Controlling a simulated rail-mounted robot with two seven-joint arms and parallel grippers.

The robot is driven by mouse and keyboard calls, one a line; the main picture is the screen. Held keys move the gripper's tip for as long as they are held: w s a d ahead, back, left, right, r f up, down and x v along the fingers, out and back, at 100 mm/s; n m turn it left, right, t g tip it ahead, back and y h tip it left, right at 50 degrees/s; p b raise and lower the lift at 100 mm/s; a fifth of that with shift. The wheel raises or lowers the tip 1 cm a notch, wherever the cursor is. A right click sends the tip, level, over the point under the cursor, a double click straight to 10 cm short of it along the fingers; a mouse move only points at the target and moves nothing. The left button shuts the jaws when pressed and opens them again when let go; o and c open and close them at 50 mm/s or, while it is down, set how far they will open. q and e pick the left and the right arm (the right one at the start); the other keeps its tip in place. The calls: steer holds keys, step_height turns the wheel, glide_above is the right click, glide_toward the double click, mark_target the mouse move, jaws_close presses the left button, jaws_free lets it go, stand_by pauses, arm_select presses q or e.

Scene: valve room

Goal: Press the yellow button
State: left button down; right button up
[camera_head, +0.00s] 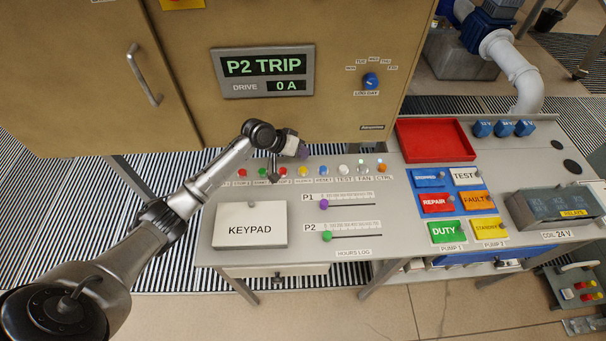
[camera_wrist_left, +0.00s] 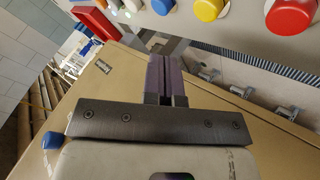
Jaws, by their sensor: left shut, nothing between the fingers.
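The yellow button (camera_head: 303,171) is a small round button in the row along the back of the desk panel, between red and blue ones. In the left wrist view the yellow button (camera_wrist_left: 208,9) is a dome at the top edge, partly cut off. My left gripper (camera_head: 303,151) is shut and empty, its purple fingertips just behind the button row near the yellow button. In the left wrist view the shut fingers (camera_wrist_left: 160,58) end below and left of the yellow button, apart from it. My right gripper is in neither view.
Blue (camera_head: 323,170), white (camera_head: 343,169) and red (camera_head: 282,171) buttons sit close by. P1 (camera_head: 323,204) and P2 (camera_head: 327,236) sliders and a KEYPAD cover (camera_head: 250,224) lie in front. A cabinet (camera_head: 200,90) stands behind; a red tray (camera_head: 437,158) is right.

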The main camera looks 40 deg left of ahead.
mark_target(302, 168)
arm_select(q)
steer(key=shift+f+b, duration=0.45)
steer(key=shift+f, duration=1.4)
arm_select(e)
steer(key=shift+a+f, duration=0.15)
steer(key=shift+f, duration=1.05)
arm_select(q)
steer(key=shift+f, duration=0.4)
